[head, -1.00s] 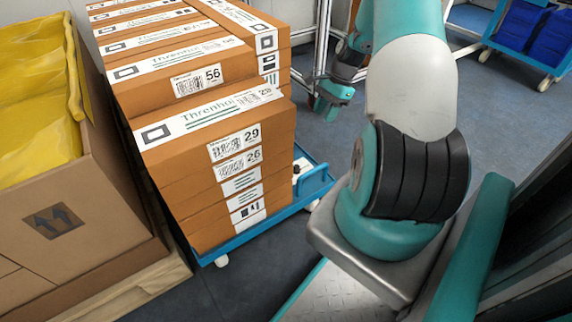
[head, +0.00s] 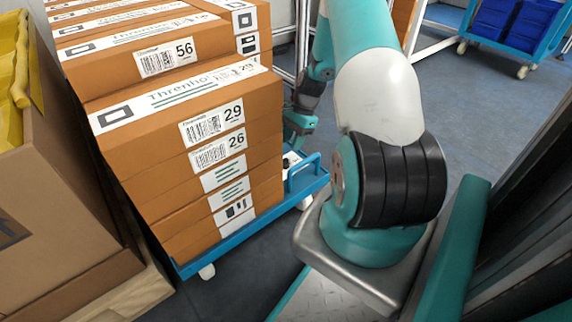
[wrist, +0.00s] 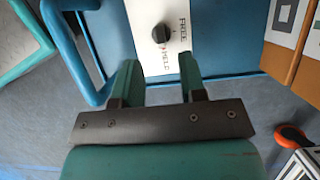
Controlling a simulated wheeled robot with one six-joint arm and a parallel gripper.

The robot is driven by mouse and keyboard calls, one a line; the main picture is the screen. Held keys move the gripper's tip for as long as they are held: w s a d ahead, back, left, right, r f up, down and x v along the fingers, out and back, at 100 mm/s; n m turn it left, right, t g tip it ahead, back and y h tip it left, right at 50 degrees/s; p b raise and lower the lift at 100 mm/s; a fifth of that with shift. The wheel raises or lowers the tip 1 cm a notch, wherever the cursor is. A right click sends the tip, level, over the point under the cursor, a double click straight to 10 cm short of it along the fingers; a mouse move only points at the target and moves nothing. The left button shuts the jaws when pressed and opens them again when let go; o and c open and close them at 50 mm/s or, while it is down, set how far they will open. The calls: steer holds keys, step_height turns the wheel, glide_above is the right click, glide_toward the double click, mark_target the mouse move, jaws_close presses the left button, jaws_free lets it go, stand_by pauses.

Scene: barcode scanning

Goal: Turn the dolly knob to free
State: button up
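The dolly knob (wrist: 160,33) is a black round knob on a white plate (wrist: 147,13) on the blue dolly (head: 245,230). The plate is lettered FREE and HELD in the wrist view. I cannot clearly tell which word the knob points to. My gripper (wrist: 157,76) is open and empty, with its two teal fingers apart and the knob just beyond the tips, roughly between their lines. In the head view my gripper (head: 300,125) is beside the box stack, above the dolly's handle end. The knob is not clear there.
Stacked brown boxes (head: 190,105) load the dolly, close to my gripper. A blue handle (head: 305,172) rises at the dolly's end. A large carton (head: 60,190) on a pallet stands left. Another blue cart (head: 515,40) is at the far right. Open floor lies between.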

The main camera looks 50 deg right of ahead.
mark_target(285, 159)
steer(key=b+x, duration=0.2)
steer(key=x, duration=0.4)
steer(key=shift+a+f+b, duration=0.1)
steer(key=shift+b, duration=0.25)
steer(key=shift+c, duration=0.4)
jaws_close()
